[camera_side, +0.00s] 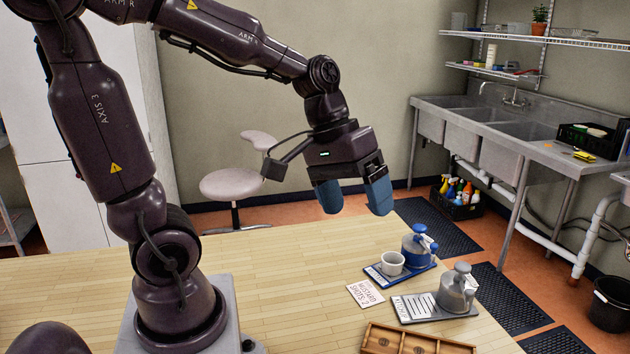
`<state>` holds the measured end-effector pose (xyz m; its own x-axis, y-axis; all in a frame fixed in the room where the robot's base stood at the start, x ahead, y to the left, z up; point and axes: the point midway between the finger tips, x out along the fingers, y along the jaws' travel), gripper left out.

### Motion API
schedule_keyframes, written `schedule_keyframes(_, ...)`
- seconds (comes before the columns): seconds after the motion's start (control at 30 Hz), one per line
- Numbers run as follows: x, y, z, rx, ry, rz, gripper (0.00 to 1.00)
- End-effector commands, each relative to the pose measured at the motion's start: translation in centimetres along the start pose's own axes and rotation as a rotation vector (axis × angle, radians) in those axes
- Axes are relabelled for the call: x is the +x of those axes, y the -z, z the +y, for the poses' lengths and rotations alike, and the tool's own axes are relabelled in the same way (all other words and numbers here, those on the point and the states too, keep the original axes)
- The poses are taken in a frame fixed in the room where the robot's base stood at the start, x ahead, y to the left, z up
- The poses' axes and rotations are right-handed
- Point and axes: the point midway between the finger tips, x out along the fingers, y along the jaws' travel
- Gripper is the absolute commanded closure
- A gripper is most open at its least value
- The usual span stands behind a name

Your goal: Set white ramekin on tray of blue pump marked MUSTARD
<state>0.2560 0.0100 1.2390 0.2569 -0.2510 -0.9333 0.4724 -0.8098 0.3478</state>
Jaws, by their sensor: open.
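The white ramekin (393,262) stands upright on the blue tray (374,273), left of the blue pump (417,247). The tray's edge lettering is too small to read. My gripper (354,203) is open and empty, with its blue fingers pointing down. It hangs in the air well above the table, up and to the left of the ramekin in the picture, touching nothing. No part of the ramekin is hidden by my gripper.
A grey pump (457,292) stands on a grey tray (417,309) nearer the camera. A card (366,293) reading "MUSTARD SHOTS: 2" lies left of the trays. A wooden compartment box (374,338) is at the front. The tabletop (290,265) to the left is clear.

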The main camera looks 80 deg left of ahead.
Motion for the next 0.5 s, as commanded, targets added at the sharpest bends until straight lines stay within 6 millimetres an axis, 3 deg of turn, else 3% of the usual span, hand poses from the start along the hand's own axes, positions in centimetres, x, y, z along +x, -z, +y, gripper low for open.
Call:
schedule_keyframes(0.1,-2.3,-2.8,0.2,0.278,0.078,0.12,0.16)
schedule_keyframes(0.2,-3.5,-4.2,-0.2,0.443,0.129,0.2,0.16)
schedule_keyframes(0.5,-4.7,-5.3,-0.8,0.608,0.182,0.29,0.16)
